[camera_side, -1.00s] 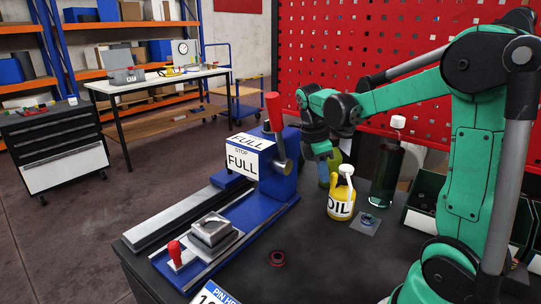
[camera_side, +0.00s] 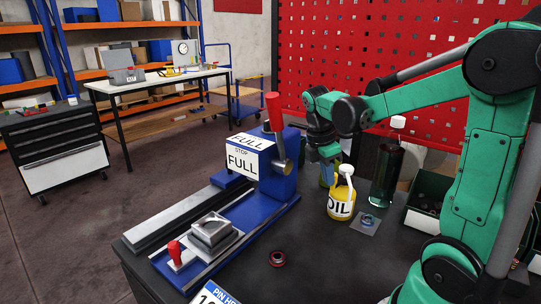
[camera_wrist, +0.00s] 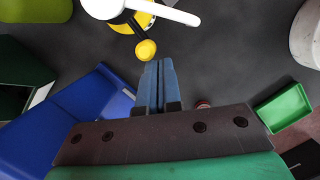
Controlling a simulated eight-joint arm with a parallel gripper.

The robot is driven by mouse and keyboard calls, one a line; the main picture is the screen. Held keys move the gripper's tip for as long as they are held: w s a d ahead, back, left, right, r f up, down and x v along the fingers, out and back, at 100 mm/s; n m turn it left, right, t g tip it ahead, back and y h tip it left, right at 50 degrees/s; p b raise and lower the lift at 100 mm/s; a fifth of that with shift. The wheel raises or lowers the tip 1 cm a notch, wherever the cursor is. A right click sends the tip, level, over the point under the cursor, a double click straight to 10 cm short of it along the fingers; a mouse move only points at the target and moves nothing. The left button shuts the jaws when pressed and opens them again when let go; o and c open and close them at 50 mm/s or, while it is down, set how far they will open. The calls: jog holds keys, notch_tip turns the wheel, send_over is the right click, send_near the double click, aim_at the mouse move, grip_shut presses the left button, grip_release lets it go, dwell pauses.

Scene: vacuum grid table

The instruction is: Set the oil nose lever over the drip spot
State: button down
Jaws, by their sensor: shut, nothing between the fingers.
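The yellow oil can (camera_side: 340,207), marked OIL, stands upright on the dark table with a white lever (camera_side: 346,174) on top. In the wrist view the white lever (camera_wrist: 165,13) crosses the top over the yellow can, with a yellow rounded tip (camera_wrist: 146,49) just ahead of my fingers. A grey square pad with a small blue ring (camera_side: 368,220) lies right of the can; whether it is the drip spot, I cannot tell. My gripper (camera_side: 328,176) is shut and empty, close behind and left of the can's top. Contact with the lever is not clear.
A blue fixture (camera_side: 275,165) marked FULL and STOP stands left. A dark green bottle (camera_side: 386,175) stands behind the pad, with bins (camera_side: 428,200) to its right. A red ring (camera_side: 277,258) lies on the front table. The front middle is mostly clear.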

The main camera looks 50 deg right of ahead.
aim_at(350, 189)
jog(key=shift+s+n, duration=0.2)
jog(key=shift+n, duration=0.1)
jog(key=shift+s+n+t, duration=0.3)
jog(key=shift+s+n, duration=0.45)
jog(key=shift+n, duration=0.35)
jog(key=shift+s+d+n+t, duration=0.1)
jog(key=shift+s+n+t, duration=0.1)
jog(key=shift+s+n, duration=0.45)
jog(key=shift+s+d+n+t, duration=0.1)
jog(key=shift+s+n+t, duration=0.15)
jog(key=shift+n, duration=0.6)
jog(key=shift+s+d, duration=0.25)
jog(key=shift+s, duration=0.4)
jog(key=shift+s+d, duration=0.4)
jog(key=shift+s, duration=0.3)
jog(key=shift+d, duration=0.1)
dwell(0.3)
